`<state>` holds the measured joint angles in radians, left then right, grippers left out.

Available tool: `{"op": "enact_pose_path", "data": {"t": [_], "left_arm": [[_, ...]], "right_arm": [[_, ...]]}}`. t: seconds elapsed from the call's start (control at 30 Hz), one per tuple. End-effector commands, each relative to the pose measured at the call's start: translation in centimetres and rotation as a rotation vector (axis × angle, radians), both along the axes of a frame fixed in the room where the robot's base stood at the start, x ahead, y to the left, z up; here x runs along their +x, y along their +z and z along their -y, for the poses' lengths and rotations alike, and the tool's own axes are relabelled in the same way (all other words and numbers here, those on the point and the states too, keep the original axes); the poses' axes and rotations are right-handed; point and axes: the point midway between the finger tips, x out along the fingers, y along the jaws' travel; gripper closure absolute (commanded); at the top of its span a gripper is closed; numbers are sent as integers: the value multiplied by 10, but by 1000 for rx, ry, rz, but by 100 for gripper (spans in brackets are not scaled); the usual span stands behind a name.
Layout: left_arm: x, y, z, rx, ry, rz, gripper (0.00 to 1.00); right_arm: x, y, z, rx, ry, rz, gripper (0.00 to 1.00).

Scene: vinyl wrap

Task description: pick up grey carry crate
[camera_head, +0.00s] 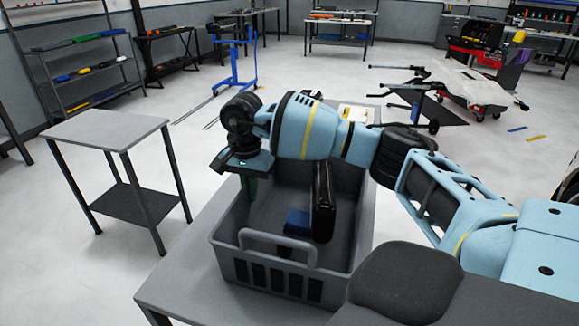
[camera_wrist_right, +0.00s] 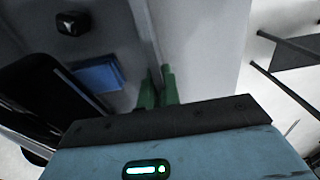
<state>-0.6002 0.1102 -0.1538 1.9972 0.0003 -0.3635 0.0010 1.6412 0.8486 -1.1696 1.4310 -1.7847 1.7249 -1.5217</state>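The grey carry crate (camera_head: 225,235) stands upright on a grey table, its near handle loop (camera_head: 278,243) facing me. A black case (camera_head: 323,200) and a blue box (camera_head: 297,222) are inside; the box also shows in the right wrist view (camera_wrist_right: 98,75). My right gripper (camera_head: 250,188) points down at the crate's left side wall, near its far end. In the right wrist view its green fingertips (camera_wrist_right: 158,88) are close together, at the wall's edge. Whether they press on the wall is not clear. My right arm hides part of the crate's far side. My left gripper is not in view.
The grey table (camera_head: 178,285) has bare top left of the crate. A small side table (camera_head: 106,127) stands further left, with clear floor between. A blue stand (camera_head: 236,75) and a wheeled cart (camera_head: 470,85) stand beyond. Shelves and workbenches line the walls.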

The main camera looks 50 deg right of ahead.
Motion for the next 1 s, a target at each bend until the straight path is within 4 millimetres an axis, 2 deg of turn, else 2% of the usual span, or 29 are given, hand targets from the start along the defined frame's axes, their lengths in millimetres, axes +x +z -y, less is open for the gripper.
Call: {"op": "enact_pose_path", "data": {"t": [0.23,0.5,0.77,1.0], "left_arm": [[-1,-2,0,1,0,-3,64],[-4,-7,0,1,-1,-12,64],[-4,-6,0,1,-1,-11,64],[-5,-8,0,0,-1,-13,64]], "right_arm": [[1,7,-1,4,1,5,100],[0,36,-1,1,1,3,100],[-29,38,-6,0,1,1,100],[-70,41,-16,0,3,1,100]]}}
